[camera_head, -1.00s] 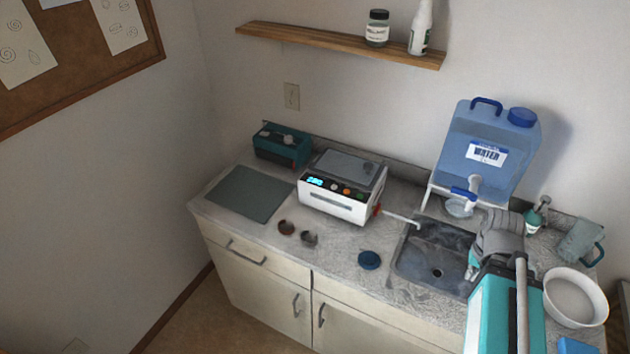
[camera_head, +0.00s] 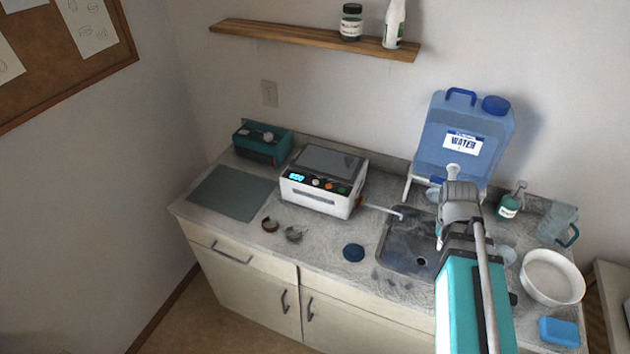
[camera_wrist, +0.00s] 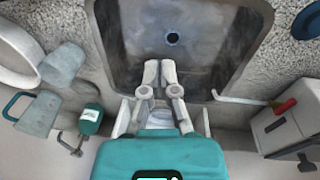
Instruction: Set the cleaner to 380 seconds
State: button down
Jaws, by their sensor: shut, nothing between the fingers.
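The cleaner is a white box (camera_head: 317,198) with a grey lid on the counter, left of the sink. Its front has a lit blue display (camera_head: 296,177), whose digits are too small to read surely, and several small buttons or knobs (camera_head: 328,185). Its side also shows at the right of the wrist view (camera_wrist: 290,128), with a red-handled valve and a thin spout reaching toward the sink. My gripper (camera_wrist: 160,72) is shut and empty, above the sink's edge in the wrist view and apart from the cleaner. In the head view my arm hides its fingertips.
The sink (camera_head: 410,240) lies right of the cleaner. A blue water jug (camera_head: 440,160) stands behind it. A white bowl (camera_head: 552,278) stands right.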

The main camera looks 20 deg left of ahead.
jog(key=w+a+r+n+t+h+p, duration=0.1)
jog(key=w+a, duration=0.3)
jog(key=a, duration=0.5)
jog(key=w+a+r+n+t+h+p, duration=0.1)
jog(key=w+a+r, duration=0.3)
jog(key=a, duration=0.6)
jog(key=w+a+r+n+t+h+p, duration=0.1)
jog(key=w+a, duration=0.4)
jog(key=a, duration=0.5)
jog(key=shift+r+t+p, duration=0.35)
jog(key=shift+r+t, duration=0.4)
jog(key=shift+t, duration=0.55)
notch_tip(320, 180, up, 3)
jog(key=n+t, duration=0.1)
jog(key=t, duration=0.1)
send_over(316, 182)
jog(key=shift+s+f+p, duration=0.1)
jog(key=shift+s+p, duration=0.1)
jog(key=shift+p, duration=0.25)
jog(key=shift+f, duration=0.2)
notch_tip(316, 182, down, 8)
jog(key=b, duration=0.9)
jog(key=shift+f, duration=0.25)
jog(key=shift+f, duration=0.15)
jog(key=shift+f+b, duration=0.25)
jog(key=shift+b, duration=0.1)
